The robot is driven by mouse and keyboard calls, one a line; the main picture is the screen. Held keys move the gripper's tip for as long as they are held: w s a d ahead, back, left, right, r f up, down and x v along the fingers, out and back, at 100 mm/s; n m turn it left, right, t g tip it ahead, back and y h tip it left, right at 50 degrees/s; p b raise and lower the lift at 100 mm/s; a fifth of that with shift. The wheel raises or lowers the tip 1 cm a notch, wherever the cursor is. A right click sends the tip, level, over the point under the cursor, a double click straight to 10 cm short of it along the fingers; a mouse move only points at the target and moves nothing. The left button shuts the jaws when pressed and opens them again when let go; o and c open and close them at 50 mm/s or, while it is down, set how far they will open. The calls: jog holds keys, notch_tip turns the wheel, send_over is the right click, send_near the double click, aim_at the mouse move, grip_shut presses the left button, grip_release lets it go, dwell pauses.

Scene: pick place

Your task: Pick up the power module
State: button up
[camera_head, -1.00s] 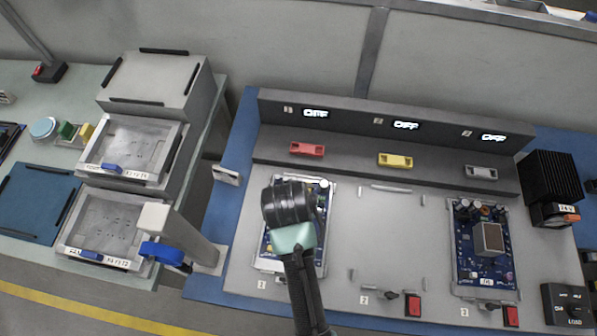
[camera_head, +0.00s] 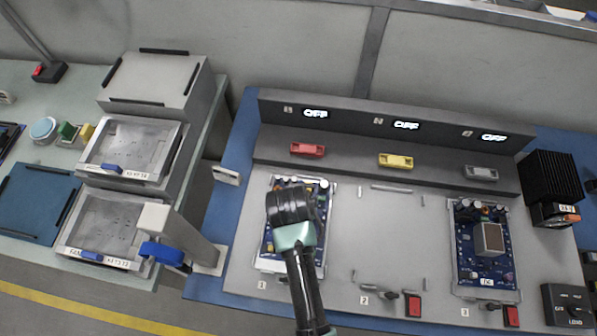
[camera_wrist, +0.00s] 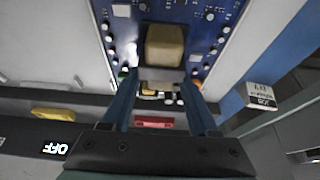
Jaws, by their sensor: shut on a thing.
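The power module (camera_head: 322,197) is a blue circuit board in a light frame, in the bay labelled 1 at the left of the grey test bench. My arm hides its middle in the head view. In the wrist view the module (camera_wrist: 188,12) fills the top, with a tan block and a grey part below it. My gripper (camera_wrist: 161,82) has its two blue fingers on either side of that grey part and is shut on the module. The fingertips are hidden in the head view. I cannot tell if the module is clear of the bench.
A similar board (camera_head: 468,262) sits in bay 3, and bay 2 (camera_head: 385,235) is empty. Red (camera_head: 307,149), yellow (camera_head: 395,160) and grey (camera_head: 481,173) pieces lie on the ledge below the OFF displays. A grey post (camera_head: 180,232) with a blue clamp stands left of bay 1.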

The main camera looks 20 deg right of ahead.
grip_shut()
jog(key=shift+w+r, duration=0.1)
jog(key=shift+r, duration=0.05)
notch_tip(320, 180, up, 10)
jog(key=shift+f+p, duration=0.1)
jog(key=shift+p, duration=0.2)
jog(key=shift+r+p, duration=0.75)
jog(key=shift+r+p, duration=0.35)
jog(key=shift+p, duration=0.05)
jog(key=shift+r+p, duration=1)
jog(key=shift+p, duration=0.2)
